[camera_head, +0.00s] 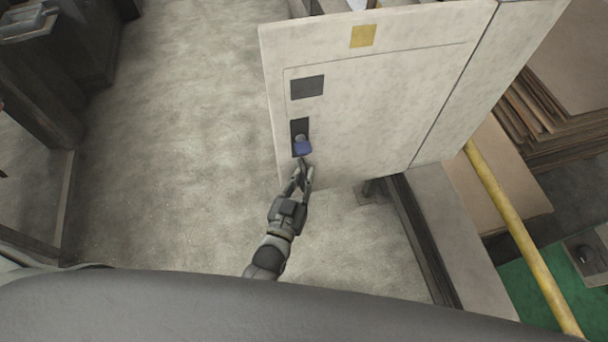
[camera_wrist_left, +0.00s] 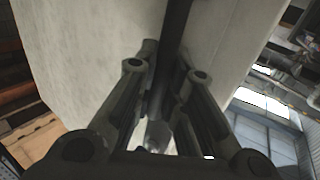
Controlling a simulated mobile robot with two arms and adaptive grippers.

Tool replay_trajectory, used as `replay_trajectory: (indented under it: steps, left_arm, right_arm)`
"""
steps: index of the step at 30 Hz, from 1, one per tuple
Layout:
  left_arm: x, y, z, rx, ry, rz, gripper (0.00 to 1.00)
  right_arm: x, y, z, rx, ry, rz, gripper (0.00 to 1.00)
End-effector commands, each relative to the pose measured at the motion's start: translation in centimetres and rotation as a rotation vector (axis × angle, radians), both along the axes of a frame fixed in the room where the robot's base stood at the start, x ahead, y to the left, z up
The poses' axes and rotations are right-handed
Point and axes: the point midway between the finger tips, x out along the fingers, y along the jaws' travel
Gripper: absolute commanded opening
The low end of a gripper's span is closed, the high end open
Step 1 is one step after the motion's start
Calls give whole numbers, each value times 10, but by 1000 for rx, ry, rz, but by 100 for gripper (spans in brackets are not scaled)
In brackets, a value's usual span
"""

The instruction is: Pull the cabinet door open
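The cabinet (camera_head: 385,100) is a pale, worn metal box right of centre in the head view. Its front door panel (camera_head: 365,125) carries a dark recess with a blue handle (camera_head: 303,147) near its left edge. My left gripper (camera_head: 304,168) is just below the handle, its fingers pointing up toward it. In the left wrist view the two fingers (camera_wrist_left: 167,70) stand apart, with a dark strip and pale surfaces beyond them. I see nothing clearly gripped; contact with the handle cannot be told. The door looks flush with the cabinet face. My right gripper is not in view.
Bare concrete floor (camera_head: 190,130) lies open to the left of the cabinet. A yellow rail (camera_head: 515,230) and stacked brown boards (camera_head: 555,105) are on the right. Dark machinery (camera_head: 50,60) stands at the far left.

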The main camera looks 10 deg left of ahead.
Motion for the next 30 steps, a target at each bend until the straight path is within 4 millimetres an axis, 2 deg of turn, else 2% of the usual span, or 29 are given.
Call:
replay_trajectory:
  steps: [14, 17, 30]
  left_arm:
    - [-5, 1, -1, -3, 3, 1, 21]
    - [-17, 4, -1, -2, 4, 1, 21]
    - [-98, 21, -1, -1, 2, 1, 21]
  right_arm:
    - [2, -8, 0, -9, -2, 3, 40]
    - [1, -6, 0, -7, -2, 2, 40]
    - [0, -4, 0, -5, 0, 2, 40]
